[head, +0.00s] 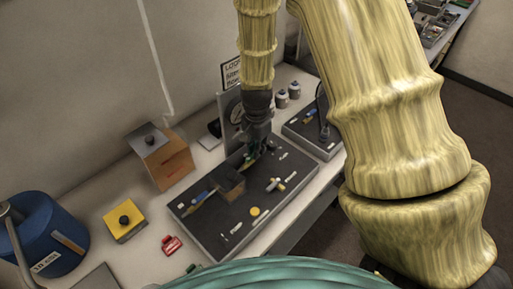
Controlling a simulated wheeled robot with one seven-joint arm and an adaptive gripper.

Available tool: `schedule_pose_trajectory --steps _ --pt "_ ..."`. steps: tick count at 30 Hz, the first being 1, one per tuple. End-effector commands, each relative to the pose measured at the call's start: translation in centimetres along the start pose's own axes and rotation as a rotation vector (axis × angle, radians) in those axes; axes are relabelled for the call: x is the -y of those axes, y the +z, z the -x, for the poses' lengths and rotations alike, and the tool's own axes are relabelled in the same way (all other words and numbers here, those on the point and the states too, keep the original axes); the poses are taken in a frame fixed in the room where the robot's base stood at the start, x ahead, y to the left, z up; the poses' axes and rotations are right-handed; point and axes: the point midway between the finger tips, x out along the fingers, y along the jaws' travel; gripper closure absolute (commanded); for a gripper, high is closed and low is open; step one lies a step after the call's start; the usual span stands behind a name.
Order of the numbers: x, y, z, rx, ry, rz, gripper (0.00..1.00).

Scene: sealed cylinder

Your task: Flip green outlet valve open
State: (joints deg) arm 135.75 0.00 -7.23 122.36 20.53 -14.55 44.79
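A dark grey panel (213,239) lies on the white bench and bears several small fittings and white labels. A small green part (248,161), which looks like the green valve handle, shows near the panel's back edge. My gripper (257,148) points down over the back of the panel, right beside this green part. The gripper hides some of it, and I cannot tell whether they touch. The fingers are dark and small, so their opening is unclear. The handle's angle is also too small to read.
A dark block (230,183), a blue fitting (199,196) and a yellow disc (255,212) are on the panel. A wooden box (166,162), yellow box (124,222), red padlock-like item (171,245) and blue drum (42,235) stand left. A second grey panel (305,138) lies right.

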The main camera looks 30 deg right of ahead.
Motion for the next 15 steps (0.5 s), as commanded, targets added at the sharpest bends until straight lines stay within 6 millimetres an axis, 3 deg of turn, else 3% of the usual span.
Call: schedule_pose_trajectory --steps 1,3,4,15 --pt "0.08 -0.05 0.05 -0.001 -0.002 0.002 0.79" --pt "0.07 -0.04 0.04 -0.001 -0.001 0.001 0.67" --pt "0.07 -0.04 0.04 -0.001 -0.001 0.001 0.65" --pt "0.05 -0.02 0.31 -0.001 -0.001 0.0 0.65"
